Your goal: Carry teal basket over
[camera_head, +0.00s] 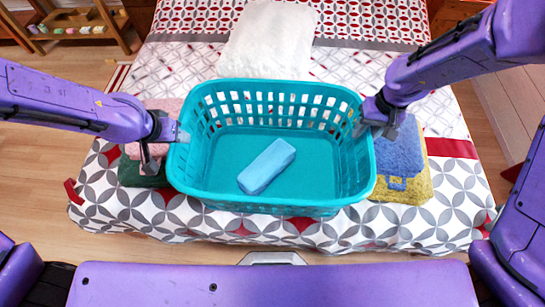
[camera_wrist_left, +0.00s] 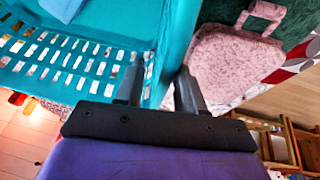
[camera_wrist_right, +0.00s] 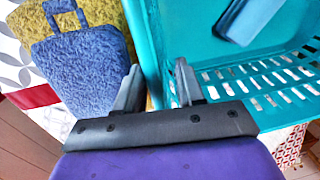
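The teal basket (camera_head: 270,204) is in the middle of the head view, upright and roughly level, over the front part of the bed. A light blue folded item (camera_head: 267,167) lies in it. My left gripper (camera_head: 167,138) is at the left rim, one finger inside the wall and one outside, shut on it. My right gripper (camera_head: 378,125) is shut on the right rim in the same way. Both wrist views show the teal wall between the fingers, in the left (camera_wrist_left: 157,82) and the right (camera_wrist_right: 154,70). Whether the basket's underside touches the bed is hidden.
The patterned bed (camera_head: 455,205) lies below. Folded pink (camera_head: 160,106) and dark green (camera_head: 140,174) cloths are left of the basket. Blue (camera_head: 399,155) and yellow (camera_head: 409,190) cloths are at its right. A white cloth (camera_head: 268,45) lies behind. A wooden shelf (camera_head: 75,35) stands at the back left.

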